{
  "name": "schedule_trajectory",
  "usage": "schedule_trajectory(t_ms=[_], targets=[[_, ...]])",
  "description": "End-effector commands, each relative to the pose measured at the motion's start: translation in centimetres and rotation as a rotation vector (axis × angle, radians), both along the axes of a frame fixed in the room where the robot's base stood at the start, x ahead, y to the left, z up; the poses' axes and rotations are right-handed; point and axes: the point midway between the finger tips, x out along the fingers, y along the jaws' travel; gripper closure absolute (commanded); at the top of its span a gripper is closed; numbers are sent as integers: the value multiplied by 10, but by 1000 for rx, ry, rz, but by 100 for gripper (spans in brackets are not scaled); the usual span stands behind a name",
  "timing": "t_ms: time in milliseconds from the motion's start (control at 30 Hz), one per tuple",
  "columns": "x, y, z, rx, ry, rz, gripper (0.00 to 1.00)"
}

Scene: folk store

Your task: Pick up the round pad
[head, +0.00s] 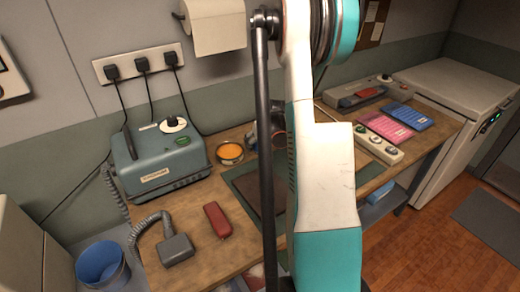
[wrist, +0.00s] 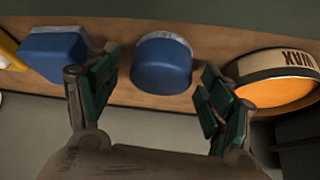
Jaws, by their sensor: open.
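In the wrist view a round blue pad (wrist: 162,68) with a pale grey rim sits on a brown wooden surface. It shows between the two fingertips of my gripper (wrist: 158,84). My gripper is open, with one dark green finger to each side and a gap between each finger and the pad in the picture. I cannot tell whether the pad is at the depth of the fingertips. In the head view my arm blocks the middle, and I cannot make out the gripper or the round pad for sure.
In the wrist view a squarish blue pad (wrist: 54,55) is close left of the left finger, and an orange-filled tin (wrist: 272,66) is close right of the right finger. The head view shows a wooden bench (head: 190,222) with a blue-grey device (head: 160,160) and red block (head: 217,220).

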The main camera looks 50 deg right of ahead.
Motion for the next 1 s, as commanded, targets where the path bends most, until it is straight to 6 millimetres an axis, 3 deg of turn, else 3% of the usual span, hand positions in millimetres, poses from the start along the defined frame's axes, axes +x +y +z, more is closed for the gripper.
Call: schedule_trajectory(t_ms=[267,467,833,1000], targets=[[2,-1,-4,0,0,0,28],[2,-1,-4,0,0,0,74],[2,-1,-2,0,0,0,74],[2,-1,9,0,0,0,74]])
